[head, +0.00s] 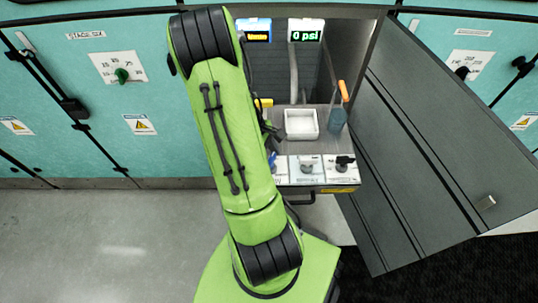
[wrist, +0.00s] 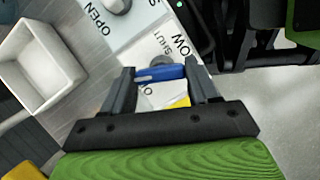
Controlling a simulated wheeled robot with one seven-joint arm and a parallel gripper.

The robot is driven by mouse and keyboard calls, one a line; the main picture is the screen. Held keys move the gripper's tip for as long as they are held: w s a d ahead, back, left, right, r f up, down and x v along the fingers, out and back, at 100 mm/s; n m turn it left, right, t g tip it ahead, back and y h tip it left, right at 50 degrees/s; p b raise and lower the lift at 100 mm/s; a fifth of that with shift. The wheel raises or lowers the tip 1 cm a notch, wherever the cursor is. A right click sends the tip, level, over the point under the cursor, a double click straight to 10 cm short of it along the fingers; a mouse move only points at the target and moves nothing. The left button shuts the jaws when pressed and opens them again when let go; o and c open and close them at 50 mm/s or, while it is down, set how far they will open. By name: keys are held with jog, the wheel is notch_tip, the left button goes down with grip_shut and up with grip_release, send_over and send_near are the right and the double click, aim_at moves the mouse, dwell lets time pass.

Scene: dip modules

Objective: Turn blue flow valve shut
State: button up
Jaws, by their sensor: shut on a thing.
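The blue flow valve (wrist: 160,73) has a blue bar handle on a round grey base, set in a white labelled panel. In the wrist view its handle lies between the two fingers of my gripper (wrist: 161,78), roughly level across the picture, with an end at each finger. The word SHUT is printed just above it, and part of another label shows below. In the head view a small bit of the blue handle (head: 272,158) shows beside my green arm, which hides most of my gripper there.
Two more valves, one grey (head: 308,166) and one black (head: 344,160), sit to the right on the panel. A dark cabinet door (head: 430,150) stands open at right. A display reads 0 psi (head: 306,34).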

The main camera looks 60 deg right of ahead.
jog(key=m, duration=0.2)
jog(key=m+y, duration=0.1)
jog(key=m, duration=0.1)
jog(key=m+y+p, duration=0.1)
jog(key=m, duration=0.1)
jog(key=shift+s+d+t, duration=0.1)
jog(key=shift+d+t, duration=0.15)
jog(key=shift+t, duration=0.05)
jog(key=m+t+y, duration=0.1)
jog(key=m, duration=0.2)
jog(key=m+t+y, duration=0.1)
jog(key=m, duration=0.3)
jog(key=shift+d, duration=0.1)
jog(key=shift+s, duration=0.1)
jog(key=o, duration=1.1)
jog(key=shift+c, duration=0.2)
jog(key=p+v, duration=0.5)
jog(key=v, duration=1)
jog(key=shift+d+r, duration=0.2)
jog(key=shift+r, duration=0.1)
